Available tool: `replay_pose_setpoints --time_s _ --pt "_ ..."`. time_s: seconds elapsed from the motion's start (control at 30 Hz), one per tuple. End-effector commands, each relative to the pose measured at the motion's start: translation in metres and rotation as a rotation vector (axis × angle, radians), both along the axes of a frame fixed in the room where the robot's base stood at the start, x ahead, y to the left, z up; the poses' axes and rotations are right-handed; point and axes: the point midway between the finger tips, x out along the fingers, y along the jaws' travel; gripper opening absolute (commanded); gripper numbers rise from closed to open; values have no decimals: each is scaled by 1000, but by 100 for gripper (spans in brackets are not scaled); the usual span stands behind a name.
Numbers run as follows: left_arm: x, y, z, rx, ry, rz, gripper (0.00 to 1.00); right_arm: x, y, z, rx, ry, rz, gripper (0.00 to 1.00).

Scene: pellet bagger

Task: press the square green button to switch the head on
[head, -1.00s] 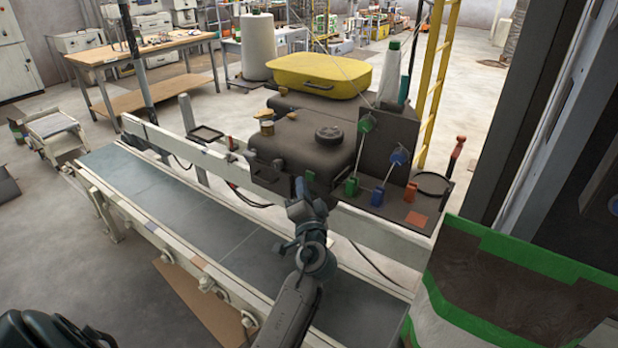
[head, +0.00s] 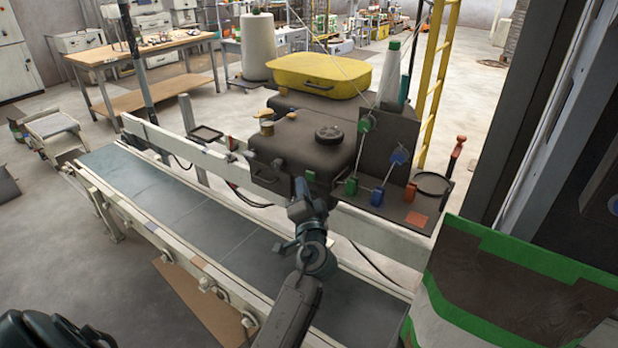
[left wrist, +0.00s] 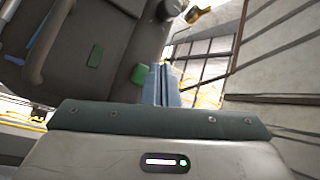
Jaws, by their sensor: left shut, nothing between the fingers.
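The square green button (head: 310,176) is small and sits on the front of the dark grey machine head (head: 300,148), at its lower right. My left gripper (head: 299,184) is shut and empty, with its tips just left of and below the button in the head view. Whether they touch it cannot be told. In the left wrist view the shut fingers (left wrist: 162,84) point at the dark machine, with a bright green block (left wrist: 139,73) just to their left. A darker green rectangle (left wrist: 96,56) lies farther left. My right gripper is not in view.
A conveyor belt (head: 200,207) with pale rails runs below my left arm. Right of the button are a green clip (head: 351,187), a blue one (head: 377,196) and an orange one (head: 410,191).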

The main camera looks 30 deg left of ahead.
Motion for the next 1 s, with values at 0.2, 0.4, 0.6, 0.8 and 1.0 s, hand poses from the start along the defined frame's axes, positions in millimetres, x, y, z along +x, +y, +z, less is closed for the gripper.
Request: replay_pose_setpoints --time_s 0.2,0.4,0.6,0.8,1.0 --pt "7 -1 -1 0 -1 1 0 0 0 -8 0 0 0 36" --pt "9 -1 0 0 0 0 0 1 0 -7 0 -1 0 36" --pt "9 -1 0 0 0 0 0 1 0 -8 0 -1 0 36" --pt "11 -1 0 -1 -1 0 0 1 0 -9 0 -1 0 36" --pt "13 -1 0 -1 -1 0 0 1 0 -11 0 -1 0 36"
